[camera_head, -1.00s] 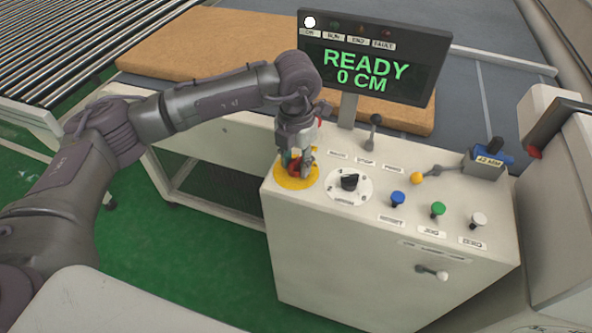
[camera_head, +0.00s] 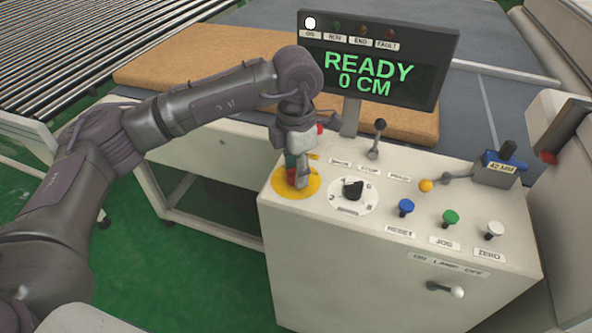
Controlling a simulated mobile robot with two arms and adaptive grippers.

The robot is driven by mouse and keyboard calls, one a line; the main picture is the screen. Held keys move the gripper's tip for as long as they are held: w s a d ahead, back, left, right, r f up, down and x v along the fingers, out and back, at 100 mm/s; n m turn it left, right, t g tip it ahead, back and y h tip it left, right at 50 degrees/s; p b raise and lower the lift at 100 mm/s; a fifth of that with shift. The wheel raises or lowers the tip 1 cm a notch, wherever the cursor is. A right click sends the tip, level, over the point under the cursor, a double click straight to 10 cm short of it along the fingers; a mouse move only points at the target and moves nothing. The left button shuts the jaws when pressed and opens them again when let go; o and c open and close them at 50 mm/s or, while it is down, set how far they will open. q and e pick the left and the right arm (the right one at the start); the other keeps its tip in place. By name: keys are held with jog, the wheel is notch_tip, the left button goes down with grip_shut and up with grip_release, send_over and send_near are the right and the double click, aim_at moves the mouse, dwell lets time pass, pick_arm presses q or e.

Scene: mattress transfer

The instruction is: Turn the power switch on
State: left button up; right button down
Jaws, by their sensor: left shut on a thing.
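My left gripper (camera_head: 297,180) points down over the yellow disc (camera_head: 283,188) at the left end of the console top. It is shut on the red knob (camera_head: 291,174) there, which its fingers mostly hide. No label naming the power switch is readable at the disc. On the display (camera_head: 370,72), green text reads "READY 0 CM" and the leftmost lamp (camera_head: 310,23), over the "ON" label, is lit white. A small lever (camera_head: 445,290) sits on the console's front face below a label that seems to read ON and OFF. My right gripper is not in view.
The white console (camera_head: 370,265) carries a black rotary dial (camera_head: 353,190), blue (camera_head: 405,207), green (camera_head: 450,217) and white (camera_head: 494,230) buttons, and upright levers (camera_head: 376,140). A tan mattress (camera_head: 195,60) lies behind. Rollers (camera_head: 60,50) are at upper left.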

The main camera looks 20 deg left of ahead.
pick_arm(q)
jog(key=shift+r, duration=0.15)
jog(key=o, duration=1.1)
notch_tip(320, 180, up, 12)
jog(key=shift+f, duration=0.1)
